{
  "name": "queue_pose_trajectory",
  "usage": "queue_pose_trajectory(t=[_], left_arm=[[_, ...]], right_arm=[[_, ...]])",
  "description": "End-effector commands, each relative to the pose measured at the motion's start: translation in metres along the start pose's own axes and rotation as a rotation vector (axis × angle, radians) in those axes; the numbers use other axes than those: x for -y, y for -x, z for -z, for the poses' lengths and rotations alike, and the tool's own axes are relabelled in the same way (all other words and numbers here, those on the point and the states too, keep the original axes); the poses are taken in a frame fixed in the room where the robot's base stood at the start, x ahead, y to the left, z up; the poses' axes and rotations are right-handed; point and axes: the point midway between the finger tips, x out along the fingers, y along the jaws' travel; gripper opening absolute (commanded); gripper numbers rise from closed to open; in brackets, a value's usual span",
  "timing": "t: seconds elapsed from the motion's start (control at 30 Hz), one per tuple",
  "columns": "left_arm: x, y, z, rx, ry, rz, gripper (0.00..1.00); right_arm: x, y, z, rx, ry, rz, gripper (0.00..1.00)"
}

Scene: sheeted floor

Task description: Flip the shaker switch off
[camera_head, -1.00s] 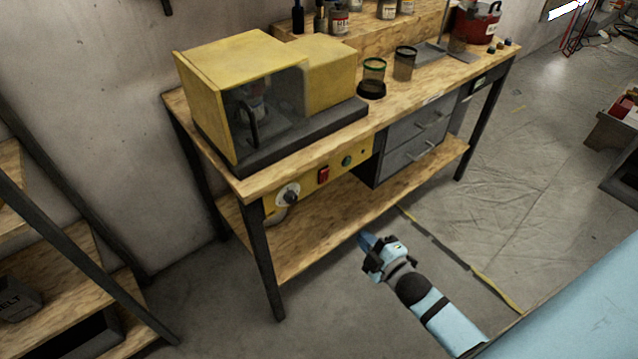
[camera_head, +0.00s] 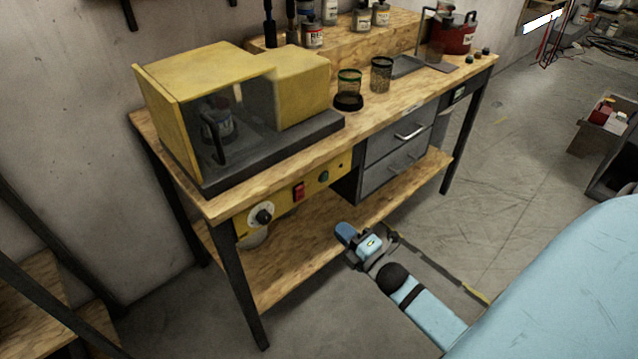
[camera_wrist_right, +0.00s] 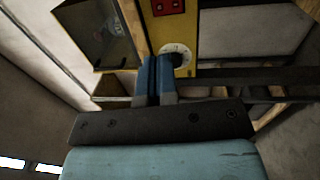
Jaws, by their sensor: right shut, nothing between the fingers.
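The yellow paint shaker (camera_head: 235,95) stands on the left of the wooden workbench. In the right wrist view the shut, empty fingers (camera_wrist_right: 156,78) point toward the panel, with the dial (camera_wrist_right: 175,53) just beyond and the red switch (camera_wrist_right: 167,7) at the top edge. My left gripper is not in view.
The workbench (camera_head: 400,106) has a lower shelf (camera_head: 300,262) and grey drawers (camera_head: 397,150) right of the panel. A can (camera_head: 217,122) sits inside the shaker. A dark shelf rack (camera_head: 45,285) stands at left. Open floor lies in front of the bench.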

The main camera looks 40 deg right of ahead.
Motion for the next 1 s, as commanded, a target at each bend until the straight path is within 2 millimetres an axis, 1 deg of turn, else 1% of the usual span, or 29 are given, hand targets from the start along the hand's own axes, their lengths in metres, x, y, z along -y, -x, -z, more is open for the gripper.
queue_pose_trajectory(t=[0.17, 0.4, 0.6, 0.7, 0.8, 1.0], left_arm=[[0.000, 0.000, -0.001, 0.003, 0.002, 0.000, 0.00], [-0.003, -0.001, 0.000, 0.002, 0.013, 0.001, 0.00], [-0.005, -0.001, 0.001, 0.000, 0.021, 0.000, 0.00], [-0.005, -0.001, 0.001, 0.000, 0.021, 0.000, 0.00], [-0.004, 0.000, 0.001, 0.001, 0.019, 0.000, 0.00], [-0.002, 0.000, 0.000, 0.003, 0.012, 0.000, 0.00]], right_arm=[[-0.002, -0.027, 0.000, -0.001, 0.000, -0.004, 0.00], [-0.002, -0.080, 0.000, -0.001, 0.001, -0.004, 0.00], [-0.001, -0.115, 0.000, 0.000, -0.001, -0.002, 0.00], [-0.001, -0.126, 0.000, 0.000, 0.000, -0.001, 0.00], [-0.001, -0.133, 0.000, -0.001, 0.000, -0.001, 0.00], [0.000, -0.136, 0.000, -0.001, 0.000, 0.000, 0.00]])
